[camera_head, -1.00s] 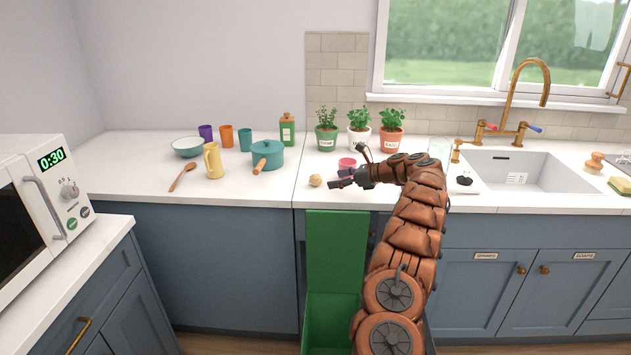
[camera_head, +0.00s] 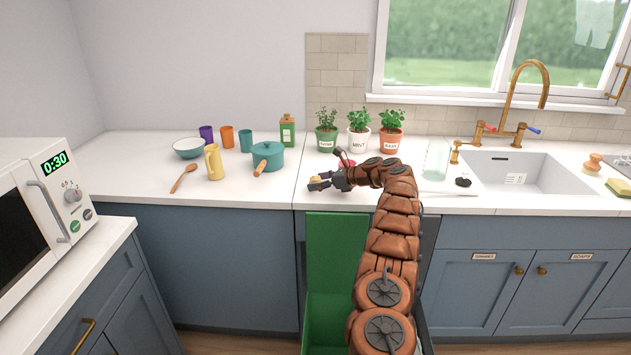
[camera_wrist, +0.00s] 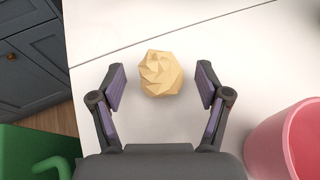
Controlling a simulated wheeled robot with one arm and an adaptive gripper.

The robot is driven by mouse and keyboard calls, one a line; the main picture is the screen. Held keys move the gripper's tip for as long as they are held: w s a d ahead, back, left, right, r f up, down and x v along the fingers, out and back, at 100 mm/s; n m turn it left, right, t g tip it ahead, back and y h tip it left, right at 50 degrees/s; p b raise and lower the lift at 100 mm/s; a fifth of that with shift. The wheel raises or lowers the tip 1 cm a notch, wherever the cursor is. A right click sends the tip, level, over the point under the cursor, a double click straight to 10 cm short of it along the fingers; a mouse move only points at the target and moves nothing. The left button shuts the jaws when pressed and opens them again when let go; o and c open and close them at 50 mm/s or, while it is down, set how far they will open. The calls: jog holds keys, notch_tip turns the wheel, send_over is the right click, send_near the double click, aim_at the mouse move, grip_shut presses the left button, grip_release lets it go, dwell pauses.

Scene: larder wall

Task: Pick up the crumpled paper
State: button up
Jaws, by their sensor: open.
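The crumpled paper (camera_wrist: 161,74) is a pale tan, faceted ball on the white counter. In the wrist view it lies between the tips of my gripper (camera_wrist: 160,85), with a gap on each side. The fingers are open and do not touch it. In the head view my gripper (camera_head: 321,181) is low over the counter's front part, and the paper (camera_head: 314,183) shows at its left end, partly covered by the fingers.
A pink cup (camera_wrist: 290,140) stands close to the right of my gripper in the wrist view. A green bin (camera_head: 330,250) is below the counter front. A teal pot (camera_head: 268,155) stands to the left. Potted herbs (camera_head: 359,136) stand behind.

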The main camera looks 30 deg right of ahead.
aim_at(319, 176)
jog(key=shift+c, duration=0.2)
jog(key=c, duration=0.8)
jog(key=shift+d+r, duration=0.1)
jog(key=shift+r, duration=1.75)
jog(key=shift+s+d+b, duration=0.25)
jog(key=shift+s+b, duration=0.05)
jog(key=shift+s, duration=0.2)
jog(key=shift+s+d+b, duration=0.25)
jog(key=shift+s+b, duration=0.05)
jog(key=shift+s, duration=0.15)
jog(key=s+d, duration=0.2)
jog(key=s, duration=0.2)
jog(key=s+d+r+b, duration=0.1)
jog(key=s+d, duration=0.1)
jog(key=s, duration=0.2)
jog(key=s+d+b, duration=0.1)
jog(key=s+d, duration=0.1)
jog(key=s, duration=0.2)
jog(key=shift+s+d+r, duration=0.1)
jog(key=shift+d+r, duration=0.05)
jog(key=shift+d, duration=0.05)
